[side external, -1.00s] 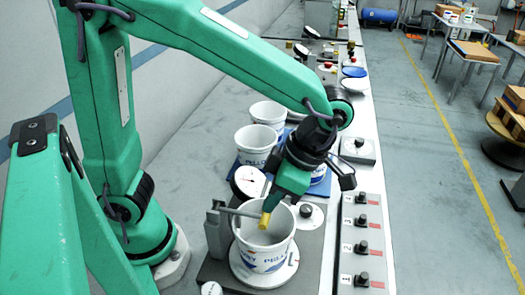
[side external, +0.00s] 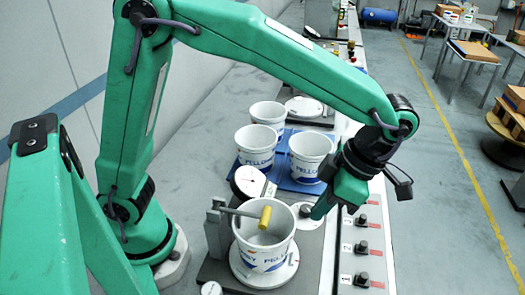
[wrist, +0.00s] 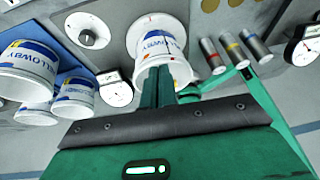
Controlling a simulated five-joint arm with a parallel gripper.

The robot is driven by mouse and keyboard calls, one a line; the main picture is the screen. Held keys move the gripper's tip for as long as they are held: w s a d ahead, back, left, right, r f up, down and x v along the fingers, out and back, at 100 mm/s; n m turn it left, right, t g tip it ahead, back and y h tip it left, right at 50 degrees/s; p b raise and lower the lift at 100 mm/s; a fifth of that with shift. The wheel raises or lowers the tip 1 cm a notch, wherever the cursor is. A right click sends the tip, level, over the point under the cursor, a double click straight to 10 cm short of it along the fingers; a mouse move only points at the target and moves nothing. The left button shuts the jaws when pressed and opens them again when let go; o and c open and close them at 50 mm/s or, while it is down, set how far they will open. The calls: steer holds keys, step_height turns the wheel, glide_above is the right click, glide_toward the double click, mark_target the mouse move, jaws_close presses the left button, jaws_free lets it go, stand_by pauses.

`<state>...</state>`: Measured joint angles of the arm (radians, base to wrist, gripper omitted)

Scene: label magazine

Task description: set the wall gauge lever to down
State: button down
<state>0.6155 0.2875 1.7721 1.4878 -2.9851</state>
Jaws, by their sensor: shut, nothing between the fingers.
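A grey rod with a yellow end, which I take to be the gauge lever (side external: 265,217), reaches from a grey post (side external: 215,225) over the mouth of a white bucket. It looks close to level, tilting slightly down toward the yellow end. The bucket (side external: 263,248) stands upright on a round white plate (side external: 290,275). My gripper (side external: 319,211) is shut and empty, right of the bucket's rim and apart from the lever. In the wrist view my gripper (wrist: 160,72) covers part of the bucket (wrist: 158,45); I cannot make out the lever there.
A white dial gauge (side external: 249,181) stands behind the bucket. Several more buckets (side external: 310,155) stand on a blue mat (side external: 285,182) farther back. A black knob (side external: 306,210) is close to my gripper. A row of numbered knobs (side external: 361,247) runs along the right edge.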

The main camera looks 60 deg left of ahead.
steer(key=shift+w+d+f, duration=0.1)
steer(key=shift+w+d, duration=0.25)
steer(key=c, duration=1.4)
jaws_free()
steer(key=shift+o, duration=0.2)
steer(key=m+t+h, duration=0.1)
steer(key=m+t, duration=0.1)
steer(key=m, duration=1.6)
glide_toward(267, 215)
steer(key=shift+s+a+f, duration=0.15)
steer(key=shift+f, duration=0.05)
steer(key=shift+f, duration=0.15)
steer(key=shift+x, duration=3.75)
jaws_close()
